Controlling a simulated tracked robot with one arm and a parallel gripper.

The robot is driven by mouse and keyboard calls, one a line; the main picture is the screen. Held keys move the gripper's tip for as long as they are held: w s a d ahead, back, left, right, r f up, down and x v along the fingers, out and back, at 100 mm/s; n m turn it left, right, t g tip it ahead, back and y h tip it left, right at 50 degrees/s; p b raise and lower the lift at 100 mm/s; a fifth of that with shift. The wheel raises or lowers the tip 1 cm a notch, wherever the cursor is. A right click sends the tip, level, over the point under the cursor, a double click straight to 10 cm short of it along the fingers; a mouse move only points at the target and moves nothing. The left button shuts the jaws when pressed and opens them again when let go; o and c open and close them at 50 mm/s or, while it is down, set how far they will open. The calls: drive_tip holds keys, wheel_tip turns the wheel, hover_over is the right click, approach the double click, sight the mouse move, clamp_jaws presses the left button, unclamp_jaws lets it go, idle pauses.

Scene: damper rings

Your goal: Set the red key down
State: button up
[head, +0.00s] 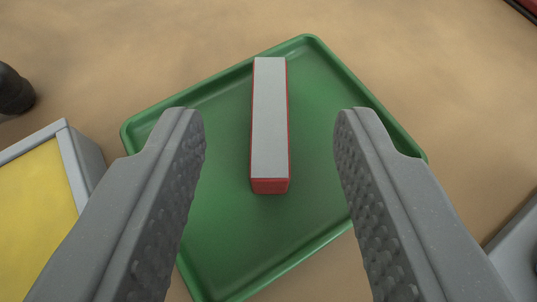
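The red key (270,186) is a long bar with a light grey top face and red sides and end. It lies on the green tray (225,255), with its long side pointing away from me. My gripper (268,122) is open. One finger is on each side of the key, with a wide gap between each finger and the bar. Neither finger touches it in this view. The fingers hide parts of the tray's left and right sides.
A grey-framed box with a yellow face (38,195) stands at the left. A dark round object (13,92) is at the upper left edge. A grey object (518,255) is at the lower right, and a dark red-edged item (524,8) at the upper right. Tan surface is clear behind the tray.

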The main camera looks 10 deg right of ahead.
drive_tip(key=p+v, duration=0.1)
drive_tip(key=v, duration=1)
drive_tip(key=shift+f, duration=0.1)
clamp_jaws()
idle(0.7)
idle(0.8)
drive_tip(key=w+a+r+n+t+y, duration=0.1)
drive_tip(key=w+a+r+y, duration=0.1)
drive_tip(key=r, duration=1.1)
drive_tip(key=w+a+r+t+y, duration=0.1)
drive_tip(key=w+r+y, duration=0.1)
drive_tip(key=r, duration=1.1)
drive_tip(key=s+d+r, duration=0.2)
drive_tip(key=s+r, duration=0.3)
drive_tip(key=r, duration=0.4)
drive_tip(key=s+d+r+n+t, duration=0.1)
drive_tip(key=s+d+r, duration=0.2)
drive_tip(key=s+r, duration=0.3)
drive_tip(key=s+d+r+h, duration=0.1)
drive_tip(key=s+r, duration=0.4)
drive_tip(key=r, duration=0.7)
drive_tip(key=shift+d+r+n, duration=0.4)
drive_tip(key=shift+d, duration=0.3)
